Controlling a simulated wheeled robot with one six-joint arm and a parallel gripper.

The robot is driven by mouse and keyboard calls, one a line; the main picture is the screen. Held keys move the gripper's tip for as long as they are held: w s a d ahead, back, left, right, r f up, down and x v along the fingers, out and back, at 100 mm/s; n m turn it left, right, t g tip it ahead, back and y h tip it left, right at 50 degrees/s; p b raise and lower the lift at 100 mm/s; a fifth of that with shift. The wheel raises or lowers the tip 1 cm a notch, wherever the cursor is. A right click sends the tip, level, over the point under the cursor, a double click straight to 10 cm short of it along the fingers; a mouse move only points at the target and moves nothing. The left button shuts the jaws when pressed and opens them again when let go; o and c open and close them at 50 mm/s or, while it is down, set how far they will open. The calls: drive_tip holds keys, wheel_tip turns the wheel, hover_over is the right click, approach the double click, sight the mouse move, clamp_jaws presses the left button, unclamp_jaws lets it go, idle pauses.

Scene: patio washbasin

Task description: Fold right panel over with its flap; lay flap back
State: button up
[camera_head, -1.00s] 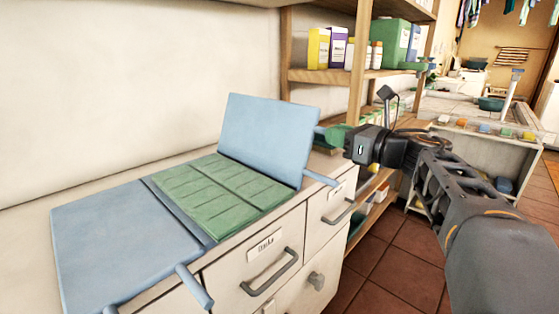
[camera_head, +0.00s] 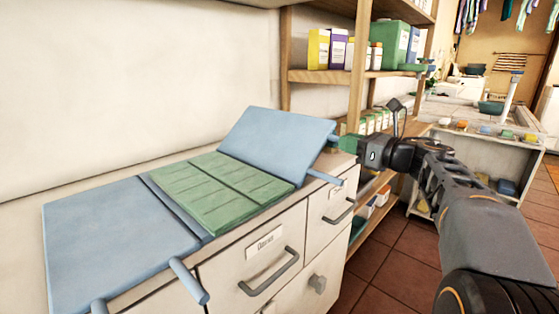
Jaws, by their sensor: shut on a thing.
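A blue folding piece lies open on the white cabinet top. Its blue left panel (camera_head: 120,240) lies flat, with rod-like tabs (camera_head: 188,280) at its front edge. A green sectioned slab (camera_head: 215,190) lies in the middle. The blue right flap (camera_head: 275,145) stands tilted up from the slab's right side, leaning back to the right. One tab (camera_head: 324,177) sticks out from its lower right. My gripper (camera_head: 343,142) is at the flap's upper right edge, shut on its tab. The fingertips are small, and the grip itself is partly hidden.
A wooden shelf (camera_head: 361,80) with boxes and bottles stands right behind the flap, close to my gripper. Drawers with handles (camera_head: 268,272) face the front. Tiled floor (camera_head: 400,255) is open at the right. A plain wall runs behind the cabinet.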

wheel_tip(320, 180, down, 10)
drive_tip(key=w+d+b, duration=0.2)
drive_tip(key=b, duration=0.5)
drive_tip(key=shift+d+f+b, duration=0.15)
drive_tip(key=shift+b, duration=0.2)
drive_tip(key=o, duration=1.7)
drive_tip(key=shift+d, duration=0.1)
drive_tip(key=r+v, duration=0.2)
drive_tip(key=v, duration=0.8)
drive_tip(key=shift+s+d, duration=0.3)
